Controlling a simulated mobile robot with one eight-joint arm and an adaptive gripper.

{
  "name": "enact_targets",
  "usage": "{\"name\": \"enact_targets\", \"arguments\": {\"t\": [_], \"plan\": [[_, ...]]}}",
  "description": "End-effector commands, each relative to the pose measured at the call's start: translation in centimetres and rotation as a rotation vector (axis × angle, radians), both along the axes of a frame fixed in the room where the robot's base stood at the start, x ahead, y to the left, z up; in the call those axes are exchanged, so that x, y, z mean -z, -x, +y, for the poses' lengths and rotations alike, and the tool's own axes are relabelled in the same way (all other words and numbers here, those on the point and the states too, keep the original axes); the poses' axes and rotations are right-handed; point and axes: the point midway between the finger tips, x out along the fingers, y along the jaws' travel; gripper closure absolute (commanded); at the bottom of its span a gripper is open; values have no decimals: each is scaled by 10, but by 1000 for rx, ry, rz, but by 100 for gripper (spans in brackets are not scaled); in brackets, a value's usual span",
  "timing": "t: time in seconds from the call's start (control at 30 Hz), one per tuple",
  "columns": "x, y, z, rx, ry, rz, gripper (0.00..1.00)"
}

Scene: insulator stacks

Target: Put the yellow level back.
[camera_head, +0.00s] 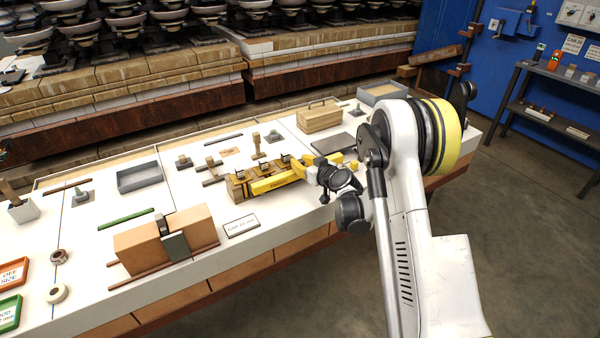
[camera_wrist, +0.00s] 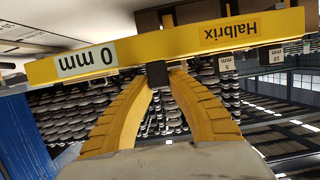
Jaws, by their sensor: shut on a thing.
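The yellow level (camera_head: 275,183) is at the middle of the white bench, directly beside a wooden block holder (camera_head: 237,190). I cannot tell whether it touches the holder or bench. In the wrist view the level (camera_wrist: 195,42) spans the top, slightly tilted, with "0 mm" and "Halbrix" upside down. My gripper (camera_wrist: 160,76), with yellow ribbed fingers, is shut on a small black part at the level's lower edge. In the head view my gripper (camera_head: 318,168) is at the level's right end, its fingertips partly hidden by the wrist.
A large tan block (camera_head: 167,243) with a grey clamp and a lettered plate (camera_head: 241,227) lie to the left. Grey trays (camera_head: 140,177), a wooden box (camera_head: 319,117) and small tools stand behind. Insulator stacks (camera_head: 120,25) line the back.

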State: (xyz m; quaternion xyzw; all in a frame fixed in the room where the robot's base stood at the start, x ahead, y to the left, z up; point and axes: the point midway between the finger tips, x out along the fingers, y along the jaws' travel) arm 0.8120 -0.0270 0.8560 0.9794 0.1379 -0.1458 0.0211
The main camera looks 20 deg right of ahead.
Motion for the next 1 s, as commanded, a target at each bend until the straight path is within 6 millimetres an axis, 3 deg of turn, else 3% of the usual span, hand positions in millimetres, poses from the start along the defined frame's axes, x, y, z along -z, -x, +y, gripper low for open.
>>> {"name": "enact_targets", "arguments": {"t": [0.17,0.57,0.6,0.63,1.0], "plan": [[31,0,0,0,0,0,100],[34,0,0,0,0,0,100],[34,0,0,-1,0,0,67],[34,0,0,-1,0,0,62],[30,1,-1,0,0,0,62]]}}
